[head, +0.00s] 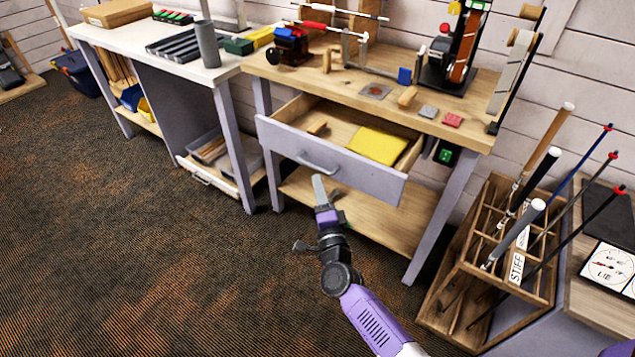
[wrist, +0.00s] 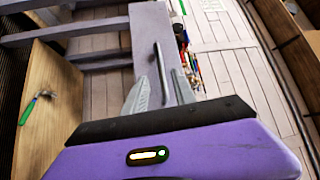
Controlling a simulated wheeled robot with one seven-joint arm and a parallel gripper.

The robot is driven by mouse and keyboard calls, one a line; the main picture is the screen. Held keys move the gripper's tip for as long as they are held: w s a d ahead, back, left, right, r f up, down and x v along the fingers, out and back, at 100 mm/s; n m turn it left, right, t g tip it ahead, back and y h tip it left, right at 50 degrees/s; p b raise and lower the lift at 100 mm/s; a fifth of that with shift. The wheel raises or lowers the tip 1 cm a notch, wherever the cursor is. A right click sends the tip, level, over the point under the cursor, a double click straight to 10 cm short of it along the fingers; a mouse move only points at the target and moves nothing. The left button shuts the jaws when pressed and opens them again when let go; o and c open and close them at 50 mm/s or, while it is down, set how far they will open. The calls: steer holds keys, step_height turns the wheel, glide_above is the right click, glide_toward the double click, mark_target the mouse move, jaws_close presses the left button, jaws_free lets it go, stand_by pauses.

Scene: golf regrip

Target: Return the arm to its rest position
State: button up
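My gripper (head: 318,180) is at the end of my purple arm, in front of the workbench's open drawer (head: 330,155). It is near the drawer's metal handle (head: 318,162), and from the head view I cannot tell whether it touches it. In the wrist view the two grey fingers (wrist: 150,88) stand apart with nothing held between them. The drawer front (wrist: 150,35) and its handle (wrist: 161,70) show beyond the fingers. The drawer is pulled out and holds a yellow cloth (head: 377,145) and a small wooden piece (head: 317,128).
A wooden rack (head: 440,290) with several golf clubs stands close on the right. The bench top (head: 345,85) carries tools and a belt machine (head: 455,60). A white-topped bench (head: 130,45) stands left. The carpet (head: 150,250) at left is clear.

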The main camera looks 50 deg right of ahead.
stand_by(0.6)
steer(key=s+a+r+n+t+y, duration=0.4)
steer(key=s+a+r+n, duration=0.2)
steer(key=a+n, duration=0.45)
steer(key=s+a+r+n+g+y, duration=0.1)
steer(key=s+a+n, duration=0.3)
steer(key=s, duration=0.4)
steer(key=s+a+r+n+g+y+p, duration=0.1)
steer(key=s+a+n+y, duration=0.3)
steer(key=s, duration=0.5)
steer(key=s+a+r+n+g+y, duration=0.2)
steer(key=s+a+n+y, duration=0.1)
steer(key=s+a+n, duration=0.3)
steer(key=shift+s+a+r, duration=0.35)
steer(key=shift+s+a, duration=0.75)
steer(key=shift+s, duration=0.55)
